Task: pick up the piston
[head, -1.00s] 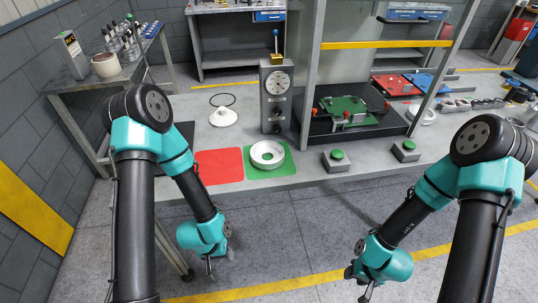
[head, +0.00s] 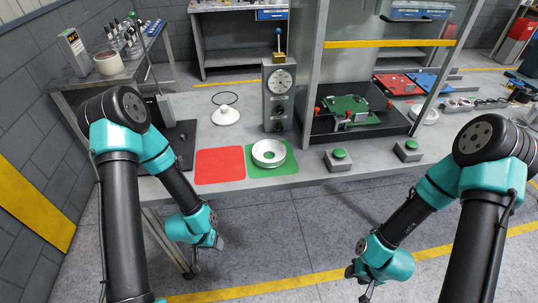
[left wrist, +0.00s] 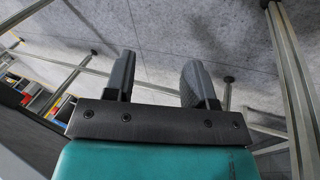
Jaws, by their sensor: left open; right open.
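A silver ring-shaped part (head: 268,153) with a hole in its middle lies on the green mat (head: 280,171) at the bench's front edge. A white round part (head: 226,116) with a raised centre sits farther back, with a thin dark ring (head: 225,98) behind it. I cannot tell for sure which of these is the piston. My left gripper (head: 216,243) hangs in front of the bench, below its top. In the left wrist view its fingers (left wrist: 160,75) are apart and empty, with floor behind. My right gripper (head: 366,288) is open and empty, low at the front right, away from the bench.
A red mat (head: 220,166) lies left of the green one. A grey dial gauge stand (head: 278,95) rises behind them. Two green-button boxes (head: 338,159) and a black tray (head: 340,129) with a green plate stand to the right, beside a metal frame post (head: 309,75).

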